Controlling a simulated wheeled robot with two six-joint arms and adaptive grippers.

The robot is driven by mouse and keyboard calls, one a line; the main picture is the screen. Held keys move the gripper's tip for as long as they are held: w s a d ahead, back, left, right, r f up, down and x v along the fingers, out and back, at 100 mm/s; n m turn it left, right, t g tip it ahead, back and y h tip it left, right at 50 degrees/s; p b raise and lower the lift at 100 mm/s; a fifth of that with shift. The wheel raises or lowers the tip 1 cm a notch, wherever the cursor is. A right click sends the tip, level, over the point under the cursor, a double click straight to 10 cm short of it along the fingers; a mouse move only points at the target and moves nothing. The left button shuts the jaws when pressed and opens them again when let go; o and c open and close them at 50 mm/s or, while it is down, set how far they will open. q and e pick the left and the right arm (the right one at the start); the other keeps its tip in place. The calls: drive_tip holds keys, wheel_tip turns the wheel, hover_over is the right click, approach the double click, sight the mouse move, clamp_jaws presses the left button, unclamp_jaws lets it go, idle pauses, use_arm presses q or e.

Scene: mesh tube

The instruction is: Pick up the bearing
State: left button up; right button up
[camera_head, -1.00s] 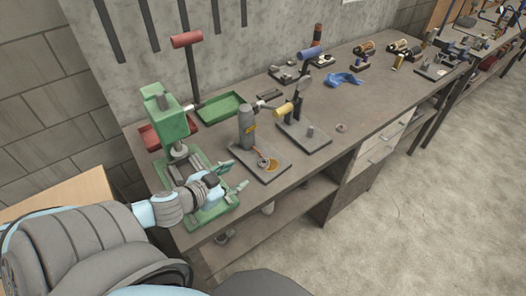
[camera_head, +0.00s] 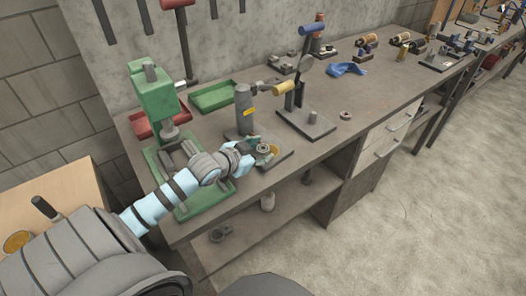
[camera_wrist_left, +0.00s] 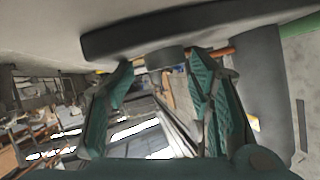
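My right gripper is not in view.
The grey upright cylinder (camera_head: 244,108) is just behind the gripper.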

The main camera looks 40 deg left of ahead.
use_arm(q)
drive_tip(key=shift+a+f, duration=0.15)
clamp_jaws()
